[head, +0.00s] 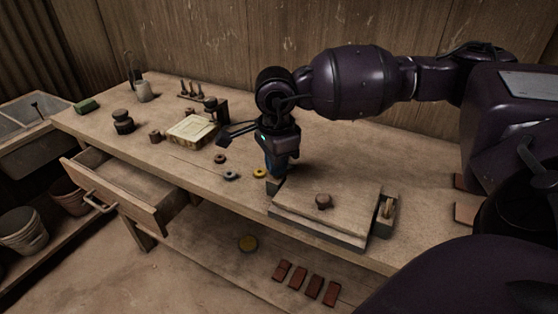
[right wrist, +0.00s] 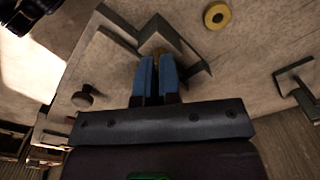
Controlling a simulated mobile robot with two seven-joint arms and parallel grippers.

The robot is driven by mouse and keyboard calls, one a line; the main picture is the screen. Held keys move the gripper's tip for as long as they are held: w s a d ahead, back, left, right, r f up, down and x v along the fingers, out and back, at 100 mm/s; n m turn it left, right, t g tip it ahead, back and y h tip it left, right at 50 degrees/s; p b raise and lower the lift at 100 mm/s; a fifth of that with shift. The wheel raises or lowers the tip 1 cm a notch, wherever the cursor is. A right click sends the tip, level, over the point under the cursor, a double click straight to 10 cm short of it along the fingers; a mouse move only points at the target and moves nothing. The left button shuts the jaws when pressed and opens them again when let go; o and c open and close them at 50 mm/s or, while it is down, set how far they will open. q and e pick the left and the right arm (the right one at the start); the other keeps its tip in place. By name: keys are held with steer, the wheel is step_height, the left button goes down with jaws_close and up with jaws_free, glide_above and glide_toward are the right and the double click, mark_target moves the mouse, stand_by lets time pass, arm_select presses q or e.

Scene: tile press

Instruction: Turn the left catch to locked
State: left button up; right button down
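The tile press (head: 300,215) is a flat wooden board with a round knob (head: 323,201) on top, at the bench's front edge. The left catch (head: 273,186) is at its left end, mostly hidden by my right gripper (head: 276,172). In the right wrist view, the blue fingers of my right gripper (right wrist: 159,78) are close together, with the brown tip of the left catch (right wrist: 160,51) between them, at its grey bracket (right wrist: 185,45). The catch's exact angle is hidden. The right catch (head: 388,208) has a small lever in a grey bracket. My left gripper is not in view.
A pale block (head: 192,130) and tools stand further left. A drawer (head: 120,190) hangs open. Several red tiles (head: 313,287) lie on the lower shelf.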

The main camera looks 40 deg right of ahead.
steer(key=shift+r+m, duration=0.15)
steer(key=shift+m, duration=0.35)
steer(key=m+p, duration=0.1)
steer(key=m, duration=0.3)
steer(key=shift+p, duration=0.35)
steer(key=shift+m+p, duration=0.3)
steer(key=shift+m, duration=1.3)
steer(key=c, duration=1.3)
jaws_free()
